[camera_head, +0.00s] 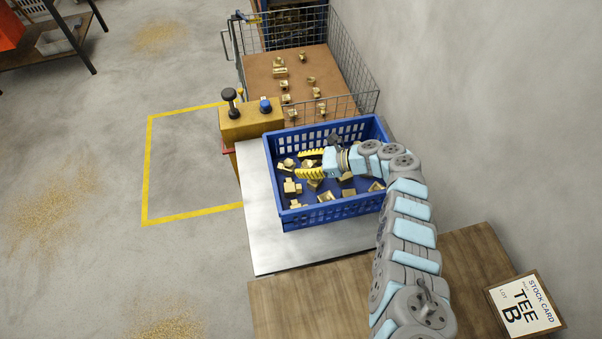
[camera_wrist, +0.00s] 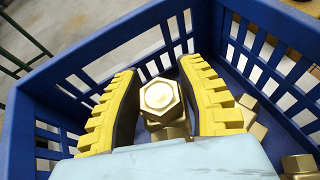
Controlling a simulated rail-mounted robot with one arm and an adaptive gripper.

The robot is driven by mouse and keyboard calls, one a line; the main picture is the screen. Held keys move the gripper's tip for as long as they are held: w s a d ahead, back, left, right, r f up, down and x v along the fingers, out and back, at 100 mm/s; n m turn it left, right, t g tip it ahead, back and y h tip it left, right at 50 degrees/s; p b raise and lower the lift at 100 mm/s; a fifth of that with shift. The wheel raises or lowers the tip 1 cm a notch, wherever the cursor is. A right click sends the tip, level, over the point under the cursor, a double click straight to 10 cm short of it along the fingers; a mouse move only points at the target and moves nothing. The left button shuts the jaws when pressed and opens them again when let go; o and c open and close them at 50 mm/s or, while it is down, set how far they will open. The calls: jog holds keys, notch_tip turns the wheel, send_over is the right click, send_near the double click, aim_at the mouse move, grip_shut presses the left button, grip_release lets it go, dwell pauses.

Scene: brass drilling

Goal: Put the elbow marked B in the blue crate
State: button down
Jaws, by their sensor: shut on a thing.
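The blue crate (camera_head: 335,208) stands on a metal top and holds several loose brass fittings. My gripper (camera_head: 305,164) is inside the crate's outline, with yellow ribbed fingers. In the wrist view the fingers (camera_wrist: 160,72) are shut on a brass fitting (camera_wrist: 161,97) with a hexagonal end facing the camera. Its full shape is partly hidden, and I see no letter on it, so I cannot tell whether it is the elbow marked B. The blue crate walls (camera_wrist: 75,62) surround the fingers. I cannot tell whether the fitting touches the crate floor.
A stock card (camera_head: 525,306) reading "TEE" and a large "B" lies at the right of the wooden table (camera_head: 305,305). Behind the crate is a wire-sided bin (camera_head: 330,65) with several brass fittings. A yellow control box (camera_head: 250,120) stands left. The front metal top (camera_head: 280,248) is clear.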

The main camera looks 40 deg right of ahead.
jog(key=shift+a+f+b, duration=0.1)
jog(key=shift+f+b, duration=1.45)
jog(key=shift+b, duration=0.1)
jog(key=shift+r, duration=0.1)
jog(key=c, duration=0.6)
grip_release()
jog(key=shift+c, duration=0.2)
jog(key=shift+s+d+r, duration=0.15)
jog(key=shift+s+d, duration=0.05)
jog(key=shift+d, duration=0.05)
jog(key=p+v, duration=0.1)
jog(key=v, duration=1)
jog(key=shift+s+d, duration=0.1)
